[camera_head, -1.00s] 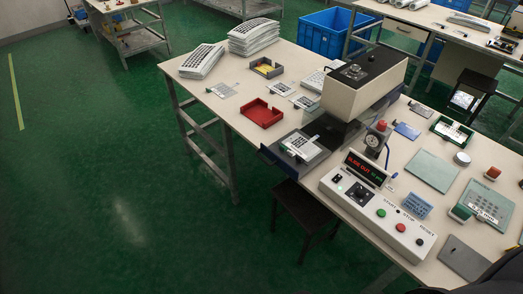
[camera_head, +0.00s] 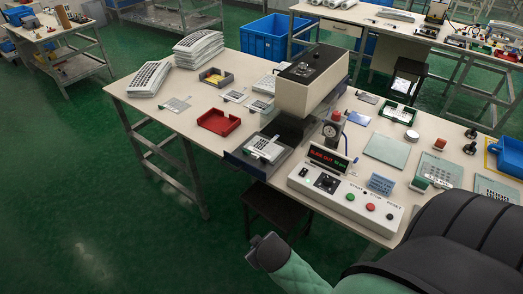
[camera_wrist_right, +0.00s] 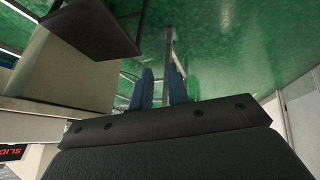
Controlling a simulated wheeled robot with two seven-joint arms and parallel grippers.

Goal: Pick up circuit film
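Several thin films lie on the workbench (camera_head: 150,121); I cannot tell for sure which is the circuit film. One small grey-and-clear film (camera_head: 175,104) lies near the front left edge. Two more films, a left one (camera_head: 233,95) and a right one (camera_head: 262,106), lie behind the red tray (camera_head: 219,122). A keypad-patterned piece (camera_head: 265,147) sits on the press's front slide. My right gripper (camera_wrist_right: 162,88) shows in the right wrist view, its two blue fingers apart with nothing between them, over the floor beside the bench. My left gripper is not in view.
A press (camera_head: 312,80) stands mid-bench, with a control box (camera_head: 345,197) in front. Keypad stacks (camera_head: 199,48) and a grey tray with yellow inside (camera_head: 216,77) are at the back left. A dark stool (camera_head: 268,207) stands below the front edge.

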